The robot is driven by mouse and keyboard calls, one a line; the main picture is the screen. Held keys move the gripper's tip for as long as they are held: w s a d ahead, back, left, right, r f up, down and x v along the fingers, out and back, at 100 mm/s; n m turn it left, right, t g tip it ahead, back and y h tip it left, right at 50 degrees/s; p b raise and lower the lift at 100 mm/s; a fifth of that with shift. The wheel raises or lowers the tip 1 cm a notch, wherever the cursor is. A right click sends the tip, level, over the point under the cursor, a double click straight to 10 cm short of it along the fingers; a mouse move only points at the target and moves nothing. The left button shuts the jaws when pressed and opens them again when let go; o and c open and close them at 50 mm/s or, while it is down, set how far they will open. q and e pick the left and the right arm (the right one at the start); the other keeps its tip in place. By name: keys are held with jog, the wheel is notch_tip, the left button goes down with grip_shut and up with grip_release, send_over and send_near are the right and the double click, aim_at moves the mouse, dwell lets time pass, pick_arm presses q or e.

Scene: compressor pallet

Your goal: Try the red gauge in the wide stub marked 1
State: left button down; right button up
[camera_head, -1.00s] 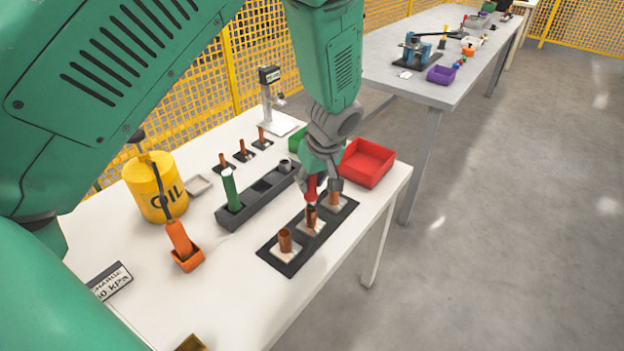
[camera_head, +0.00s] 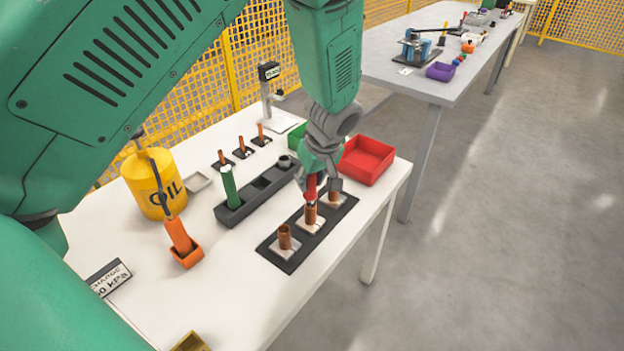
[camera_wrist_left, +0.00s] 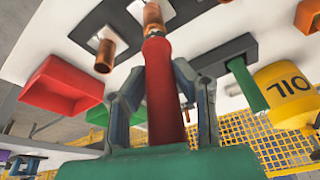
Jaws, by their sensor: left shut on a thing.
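My left gripper (camera_head: 322,183) is shut on the red gauge (camera_head: 311,188) and holds it upright over the middle wide copper stub (camera_head: 310,215). In the left wrist view the red gauge (camera_wrist_left: 165,92) stands between the two fingers, its far end in line with the copper stub (camera_wrist_left: 153,16). I cannot tell whether its tip is inside or just at the mouth. Another wide stub (camera_head: 284,238) stands nearer me, and a third (camera_head: 334,198) is partly behind the fingers. Their number marks are not readable. My right gripper is not in view.
A dark rack (camera_head: 235,213) holds a green gauge (camera_head: 229,186). A red bin (camera_head: 366,160) stands right of the gripper. Thin stubs (camera_head: 241,147), an oil can (camera_head: 154,190) and an orange holder (camera_head: 188,257) stand to the left.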

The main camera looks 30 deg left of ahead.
pick_arm(q)
jog(key=shift+s+f+p, duration=0.1)
jog(key=shift+f+p, duration=0.05)
jog(key=shift+p, duration=0.2)
dwell(1.7)
jog(key=shift+r+p, duration=1.5)
jog(key=shift+r, duration=0.15)
jog(key=shift+f, duration=0.15)
jog(key=shift+w+f+b, duration=0.2)
jog(key=shift+f+b, duration=0.45)
jog(key=shift+f, duration=0.3)
jog(key=shift+s+p, duration=0.1)
jog(key=shift+p, duration=0.55)
dwell(0.3)
jog(key=shift+f+b, duration=0.3)
jog(key=shift+f, duration=0.15)
